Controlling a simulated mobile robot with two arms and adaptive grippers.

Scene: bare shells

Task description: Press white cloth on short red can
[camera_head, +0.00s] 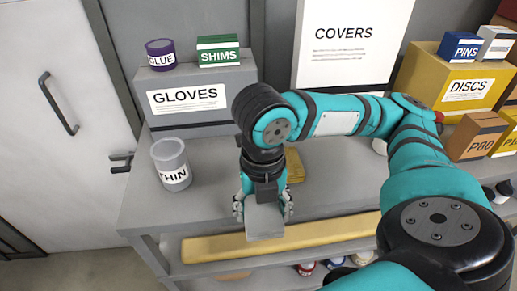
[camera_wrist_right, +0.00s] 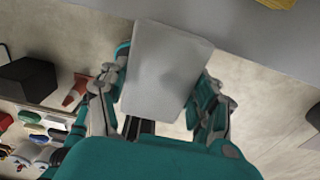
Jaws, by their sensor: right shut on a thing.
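The white cloth (camera_head: 265,222), a folded pale grey-white pad, is held between the fingers of my right gripper (camera_head: 263,203). It also shows in the right wrist view (camera_wrist_right: 165,70), flat between the two fingers. In the head view the gripper points down at the front edge of the grey shelf top. A red can (camera_head: 305,268) with a white label is partly visible on the shelf below; I cannot tell whether it is the short one. My left gripper is in neither view.
A clear grey jar (camera_head: 172,165) labelled THIN stands left on the shelf top (camera_head: 215,205). A yellow thing (camera_head: 294,165) lies behind my gripper. A GLOVES box (camera_head: 190,100) and a COVERS box (camera_head: 345,45) stand behind. A long yellow bar (camera_head: 330,233) runs below the front edge.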

